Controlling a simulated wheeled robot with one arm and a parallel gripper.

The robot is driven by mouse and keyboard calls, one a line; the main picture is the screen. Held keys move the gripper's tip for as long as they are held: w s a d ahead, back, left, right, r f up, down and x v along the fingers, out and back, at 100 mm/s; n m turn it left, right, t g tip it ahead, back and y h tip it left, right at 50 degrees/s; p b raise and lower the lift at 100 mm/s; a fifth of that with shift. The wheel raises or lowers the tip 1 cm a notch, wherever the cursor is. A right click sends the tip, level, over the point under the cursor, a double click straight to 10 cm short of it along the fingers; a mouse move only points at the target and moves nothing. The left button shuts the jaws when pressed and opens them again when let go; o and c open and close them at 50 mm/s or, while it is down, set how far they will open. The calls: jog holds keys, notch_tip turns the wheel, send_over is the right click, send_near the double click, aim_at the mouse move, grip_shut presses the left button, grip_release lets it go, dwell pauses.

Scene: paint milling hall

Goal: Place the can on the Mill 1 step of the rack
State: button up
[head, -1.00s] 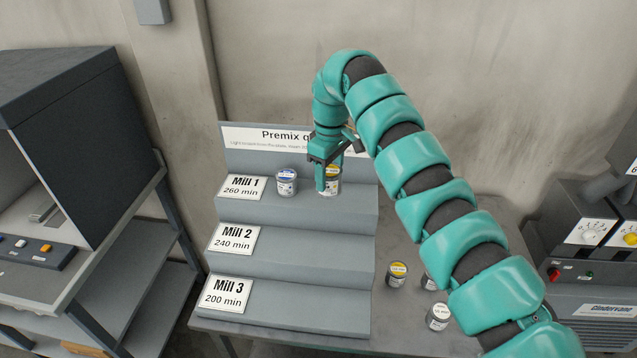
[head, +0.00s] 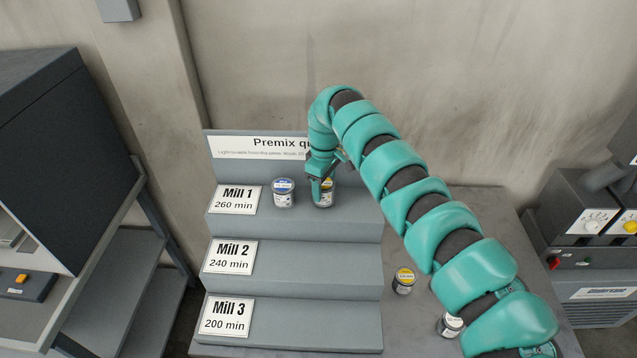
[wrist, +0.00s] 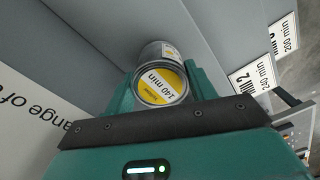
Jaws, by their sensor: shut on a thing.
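My gripper (head: 322,190) is shut on a small metal can (head: 327,198) with a yellow lid, at the top step of the grey rack (head: 300,255). That step carries the Mill 1, 260 min plate (head: 238,199). The wrist view shows the held can (wrist: 162,85) between both fingers, its yellow label reading 140 min. The can looks upright at step level; I cannot tell whether its base touches the step. A finger hides part of it in the head view.
A blue-lidded can (head: 283,193) stands on the same step, just left of the held can. Lower steps, marked Mill 2 (head: 228,257) and Mill 3 (head: 225,317), are bare. A yellow-lidded can (head: 403,281) and a white-lidded can (head: 449,325) stand on the table right of the rack.

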jog(key=shift+s+a+f, duration=0.1)
jog(key=shift+f, duration=0.3)
jog(key=shift+s+a, duration=0.1)
jog(key=shift+a, duration=0.1)
jog(key=shift+d+f, duration=0.25)
jog(key=o, duration=1.1)
jog(key=shift+a+r, duration=0.1)
jog(key=shift+a, duration=0.05)
jog(key=shift+r, duration=0.1)
jog(key=shift+r+b, duration=0.15)
jog(key=shift+b, duration=0.15)
notch_tip(320, 180, up, 12)
jog(key=b, duration=0.5)
